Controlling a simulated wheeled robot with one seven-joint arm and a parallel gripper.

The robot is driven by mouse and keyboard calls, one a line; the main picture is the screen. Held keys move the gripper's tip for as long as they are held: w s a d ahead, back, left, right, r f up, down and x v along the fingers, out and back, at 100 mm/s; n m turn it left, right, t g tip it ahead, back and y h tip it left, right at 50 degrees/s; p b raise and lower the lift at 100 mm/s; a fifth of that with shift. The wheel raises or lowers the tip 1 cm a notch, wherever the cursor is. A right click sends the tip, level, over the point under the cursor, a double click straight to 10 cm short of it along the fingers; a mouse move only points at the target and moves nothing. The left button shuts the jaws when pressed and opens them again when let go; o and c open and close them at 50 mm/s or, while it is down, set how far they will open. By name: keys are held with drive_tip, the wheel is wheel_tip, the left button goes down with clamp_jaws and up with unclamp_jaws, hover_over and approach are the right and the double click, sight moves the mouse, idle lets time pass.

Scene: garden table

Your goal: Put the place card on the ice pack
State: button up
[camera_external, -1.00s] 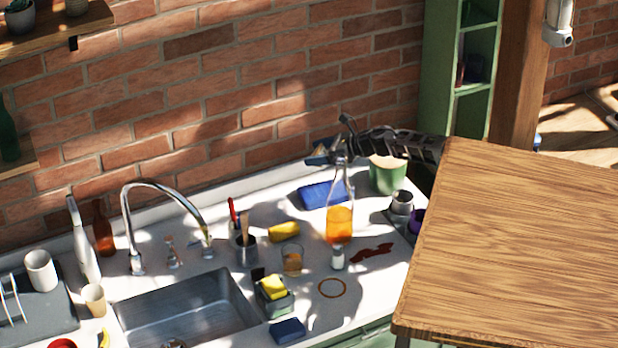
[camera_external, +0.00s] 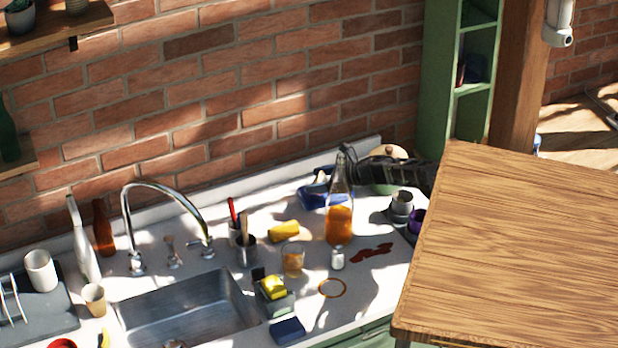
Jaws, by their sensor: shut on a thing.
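The ice pack (camera_external: 312,198) appears to be the blue flat block on the white counter near the wall, partly hidden behind the glass bottle. My gripper (camera_external: 320,183) is low over it, reaching in from the right behind the bottle. It is shut on a small pale piece (camera_external: 320,174), which I take for the place card. The bottle and my gripper hide much of the card. I cannot tell whether the card touches the ice pack.
The bottle (camera_external: 340,222) with orange liquid stands just in front of my gripper. A yellow block (camera_external: 284,230), a glass (camera_external: 292,261) and a salt shaker (camera_external: 337,259) stand nearby. The wooden table (camera_external: 520,250) fills the right.

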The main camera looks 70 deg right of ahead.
sight(314, 200)
drive_tip(key=shift+w+a+f, duration=0.2)
drive_tip(key=shift+w+f, duration=0.25)
drive_tip(key=shift+w, duration=0.15)
drive_tip(key=shift+f, duration=2)
drive_tip(key=shift+f, duration=0.2)
drive_tip(key=o, duration=1)
drive_tip(key=shift+c, duration=0.2)
drive_tip(key=shift+r, duration=0.15)
drive_tip(key=shift+s+r, duration=0.1)
drive_tip(key=shift+r, duration=0.05)
drive_tip(key=v, duration=1.1)
drive_tip(key=shift+s+r, duration=0.2)
drive_tip(key=shift+s, duration=0.1)
